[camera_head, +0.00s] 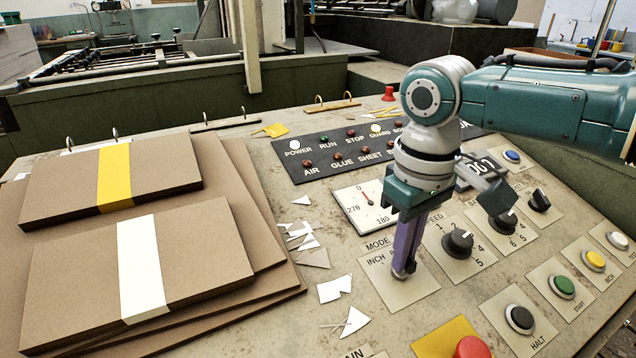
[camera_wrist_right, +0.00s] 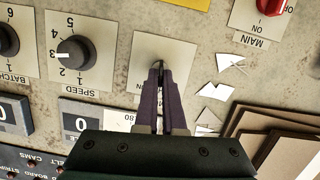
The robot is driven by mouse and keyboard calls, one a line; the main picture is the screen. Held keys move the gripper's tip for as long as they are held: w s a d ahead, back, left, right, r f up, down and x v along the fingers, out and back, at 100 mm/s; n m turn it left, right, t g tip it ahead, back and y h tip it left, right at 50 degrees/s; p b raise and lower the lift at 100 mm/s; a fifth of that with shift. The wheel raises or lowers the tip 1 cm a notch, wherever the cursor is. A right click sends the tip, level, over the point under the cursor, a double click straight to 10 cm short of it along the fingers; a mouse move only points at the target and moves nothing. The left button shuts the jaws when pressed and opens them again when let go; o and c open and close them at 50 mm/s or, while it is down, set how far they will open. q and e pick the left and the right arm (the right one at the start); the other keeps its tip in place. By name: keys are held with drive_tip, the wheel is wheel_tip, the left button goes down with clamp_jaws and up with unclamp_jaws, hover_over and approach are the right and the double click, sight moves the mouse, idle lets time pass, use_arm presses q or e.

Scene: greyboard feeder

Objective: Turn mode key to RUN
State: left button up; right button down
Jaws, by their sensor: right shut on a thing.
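The mode switch plate (camera_head: 378,267) is on the sloped panel, with the words MODE and INCH showing at its left. My right gripper (camera_head: 404,272) points down at the middle of this plate, its purple fingers shut on the mode key, which they mostly hide. In the right wrist view, the fingers (camera_wrist_right: 160,75) close together at a dark key (camera_wrist_right: 158,65) on the mode plate (camera_wrist_right: 178,58). The RUN mark and the way the key points cannot be made out. My left gripper is not in view.
The speed knob (camera_head: 458,243) sits just right of my gripper, with the batch knob (camera_head: 503,220) beyond it. Green (camera_head: 563,286) and black (camera_head: 520,318) buttons are at the lower right. Greyboard stacks (camera_head: 190,270) fill the left. Paper scraps (camera_head: 335,288) lie between.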

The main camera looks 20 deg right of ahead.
drive_tip(key=m+p, duration=0.2)
drive_tip(key=m, duration=0.1)
drive_tip(key=shift+d+r+m+y, duration=0.1)
drive_tip(key=shift+r+m+y, duration=0.05)
drive_tip(key=shift+m+y, duration=0.2)
drive_tip(key=m+p, duration=0.2)
drive_tip(key=m, duration=0.1)
drive_tip(key=shift+d+y, duration=0.15)
drive_tip(key=shift+y, duration=0.2)
drive_tip(key=shift+m, duration=0.35)
drive_tip(key=c, duration=1)
unclamp_jaws()
drive_tip(key=r+p, duration=0.1)
drive_tip(key=r, duration=0.2)
drive_tip(key=d+r+p, duration=0.1)
drive_tip(key=r+p, duration=0.1)
drive_tip(key=r, duration=0.1)
drive_tip(key=r+p, duration=0.1)
drive_tip(key=r, duration=0.2)
drive_tip(key=shift+s+d+r+p, duration=0.15)
drive_tip(key=shift+s+r+p, duration=0.15)
drive_tip(key=shift+p, duration=0.1)
